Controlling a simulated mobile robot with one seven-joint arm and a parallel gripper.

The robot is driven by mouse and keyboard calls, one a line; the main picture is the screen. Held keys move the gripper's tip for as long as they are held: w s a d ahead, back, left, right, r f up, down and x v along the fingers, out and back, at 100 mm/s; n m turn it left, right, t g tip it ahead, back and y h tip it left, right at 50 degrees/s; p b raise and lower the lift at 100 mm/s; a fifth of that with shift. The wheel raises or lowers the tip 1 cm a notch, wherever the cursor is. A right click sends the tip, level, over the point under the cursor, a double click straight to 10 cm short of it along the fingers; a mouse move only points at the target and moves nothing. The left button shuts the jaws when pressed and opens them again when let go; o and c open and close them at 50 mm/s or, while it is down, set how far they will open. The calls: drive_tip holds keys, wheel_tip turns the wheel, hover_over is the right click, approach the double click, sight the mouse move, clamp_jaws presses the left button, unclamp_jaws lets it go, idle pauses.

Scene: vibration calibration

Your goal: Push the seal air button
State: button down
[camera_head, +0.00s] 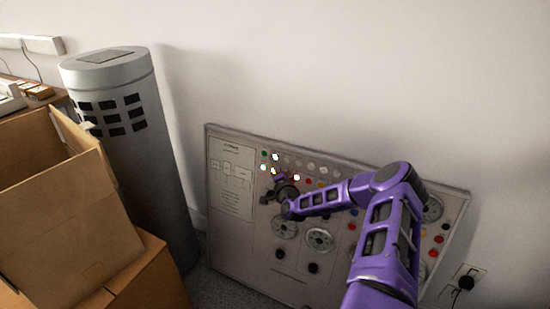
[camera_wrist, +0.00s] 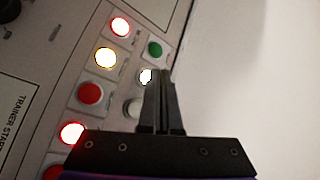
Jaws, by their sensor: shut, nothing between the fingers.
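The control panel (camera_head: 236,246) leans against the wall with rows of lit and unlit buttons near its top. My gripper (camera_wrist: 161,76) is shut and empty, its fingertips over the button rows beside a lit white button (camera_wrist: 146,76). An unlit white button (camera_wrist: 132,107) is partly behind the fingers. A green button (camera_wrist: 154,48), a lit yellow button (camera_wrist: 105,57) and a lit red button (camera_wrist: 120,26) are farther up in the wrist view. The button labels are too small to read, so I cannot tell which one is seal air. Contact with a button cannot be made out.
A grey cylinder (camera_head: 150,140) stands left of the panel. A wall socket (camera_head: 465,280) with a plug is at the lower right. The wall above the panel is bare.

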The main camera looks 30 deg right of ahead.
drive_tip(key=s+a+p, duration=0.1)
drive_tip(key=a, duration=0.1)
drive_tip(key=s+a+r+p, duration=0.1)
drive_tip(key=s+a, duration=0.1)
idle(0.4)
idle(0.5)
